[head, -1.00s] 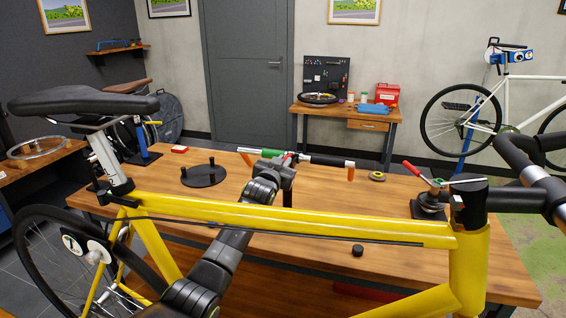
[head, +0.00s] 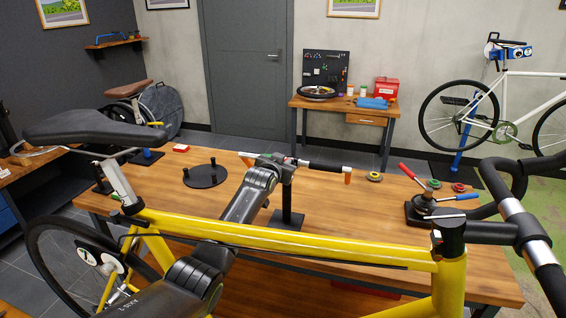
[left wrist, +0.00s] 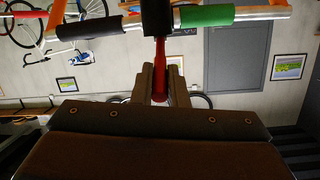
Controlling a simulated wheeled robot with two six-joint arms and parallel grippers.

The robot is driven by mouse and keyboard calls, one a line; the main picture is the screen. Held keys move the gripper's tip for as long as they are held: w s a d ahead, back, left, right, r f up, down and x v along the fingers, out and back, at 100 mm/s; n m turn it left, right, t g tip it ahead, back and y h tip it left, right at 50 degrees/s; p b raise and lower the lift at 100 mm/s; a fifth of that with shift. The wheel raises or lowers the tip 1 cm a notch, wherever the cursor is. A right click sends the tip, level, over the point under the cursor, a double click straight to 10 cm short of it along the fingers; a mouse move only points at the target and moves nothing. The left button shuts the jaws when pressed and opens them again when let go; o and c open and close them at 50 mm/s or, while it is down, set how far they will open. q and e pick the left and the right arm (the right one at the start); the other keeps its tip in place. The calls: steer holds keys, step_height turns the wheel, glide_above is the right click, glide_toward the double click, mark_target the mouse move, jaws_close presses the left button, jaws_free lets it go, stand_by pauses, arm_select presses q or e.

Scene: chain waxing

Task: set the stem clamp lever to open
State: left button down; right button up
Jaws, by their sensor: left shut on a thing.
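A handlebar (head: 327,167) with a black grip and orange ends sits on a black stand (head: 287,205) on the wooden table. In the left wrist view the bar runs across the top, with a black grip (left wrist: 89,28), a green grip (left wrist: 207,15) and a black clamp (left wrist: 157,18) at its middle. A red lever (left wrist: 162,52) extends from the clamp. My left gripper (left wrist: 160,85) is shut on the red lever, its fingers on either side of the shaft. In the head view my left gripper (head: 272,160) covers the clamp and the green grip. My right gripper is out of view.
A yellow bike frame (head: 290,240) crosses the foreground, with my left arm reaching beyond it. A black device (head: 425,208) with red and blue handles stands at the table's right. A black disc (head: 206,176) with pegs lies left. Bare table surrounds the stand.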

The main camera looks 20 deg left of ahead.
arm_select(q)
steer(key=c, duration=1.4)
jaws_free()
steer(key=shift+c, duration=0.2)
steer(key=v, duration=1.2)
steer(key=shift+b, duration=0.45)
steer(key=shift+f, duration=0.1)
